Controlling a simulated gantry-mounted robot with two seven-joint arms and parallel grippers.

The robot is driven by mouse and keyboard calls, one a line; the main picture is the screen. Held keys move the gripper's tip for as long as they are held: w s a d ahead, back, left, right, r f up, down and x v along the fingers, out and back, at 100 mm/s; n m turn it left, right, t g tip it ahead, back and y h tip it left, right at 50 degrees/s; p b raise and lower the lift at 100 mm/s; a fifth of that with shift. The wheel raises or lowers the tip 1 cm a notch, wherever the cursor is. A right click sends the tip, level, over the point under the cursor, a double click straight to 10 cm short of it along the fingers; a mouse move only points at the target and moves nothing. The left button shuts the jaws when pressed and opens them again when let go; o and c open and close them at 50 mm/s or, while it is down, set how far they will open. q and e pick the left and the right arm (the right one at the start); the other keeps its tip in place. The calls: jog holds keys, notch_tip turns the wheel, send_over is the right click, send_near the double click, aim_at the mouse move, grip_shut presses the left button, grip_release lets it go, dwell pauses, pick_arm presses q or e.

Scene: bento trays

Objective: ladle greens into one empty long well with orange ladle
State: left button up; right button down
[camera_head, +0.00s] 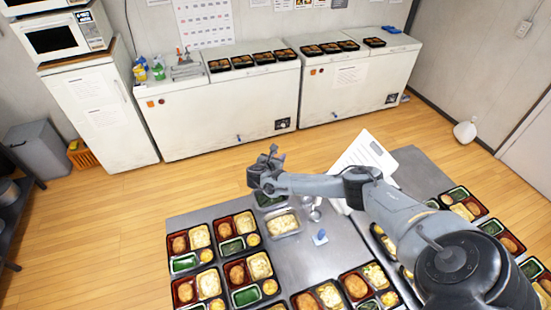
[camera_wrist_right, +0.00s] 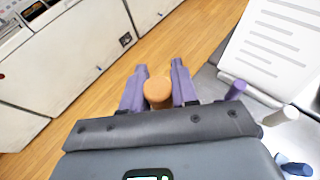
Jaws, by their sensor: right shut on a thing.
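My right gripper (camera_head: 268,168) is above the far edge of the metal table (camera_head: 305,262). In the right wrist view its two purple fingers (camera_wrist_right: 159,68) are shut on the orange ladle's handle (camera_wrist_right: 158,92), whose rounded end shows between them. The ladle's bowl is hidden. A small pan (camera_head: 268,202) with some green in it stands below the gripper, partly covered. Bento trays with long green wells stand at the left (camera_head: 184,264) and front (camera_head: 246,297). At this size I cannot tell which wells are empty. My left gripper is not in view.
A pan of pale food (camera_head: 283,224) stands just in front of the greens pan. A small blue-handled tool (camera_head: 320,237) and metal utensils (camera_head: 312,208) lie to its right. A white printed sheet (camera_head: 364,158) is behind my right arm. More filled trays stand at the right.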

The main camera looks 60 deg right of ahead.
notch_tip(320, 180, down, 7)
jog(key=b, duration=0.6)
jog(key=shift+f, duration=0.15)
jog(key=shift+f+b, duration=1.75)
jog(key=shift+f, duration=0.8)
jog(key=shift+r, duration=0.1)
